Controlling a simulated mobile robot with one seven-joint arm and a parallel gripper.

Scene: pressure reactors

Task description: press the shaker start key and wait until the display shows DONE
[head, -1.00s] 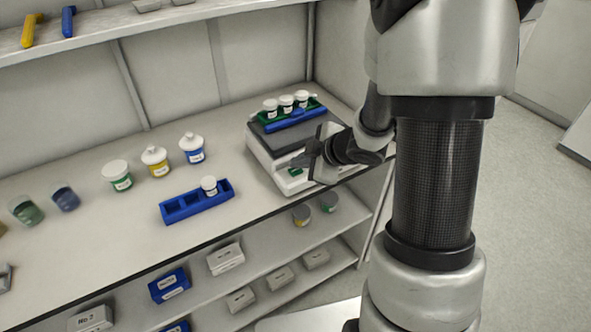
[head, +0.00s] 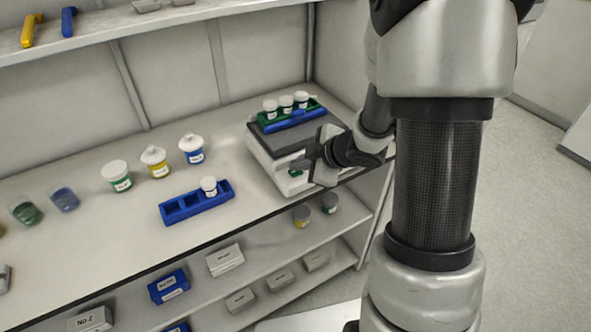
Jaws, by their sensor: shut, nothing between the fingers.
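The shaker (head: 262,153) is a white box with a dark grey top at the right end of the bench. On its top is a green rack (head: 261,117) with a blue bar (head: 296,121) along its front, holding three white-capped jars (head: 286,104). A small green patch, seemingly the start key (head: 295,173), shows on the front face. My gripper (head: 309,163) is shut and empty, right in front of that face, close to the green patch. I cannot tell whether it touches. The gripper hides part of the front, and no display text is readable.
A blue rack (head: 180,213) with one white-capped jar (head: 209,186) stands left of the shaker. Green, yellow and blue labelled jars (head: 155,161) stand behind it. Boxes (head: 225,259) sit on the lower shelf. My arm covers the right of the view.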

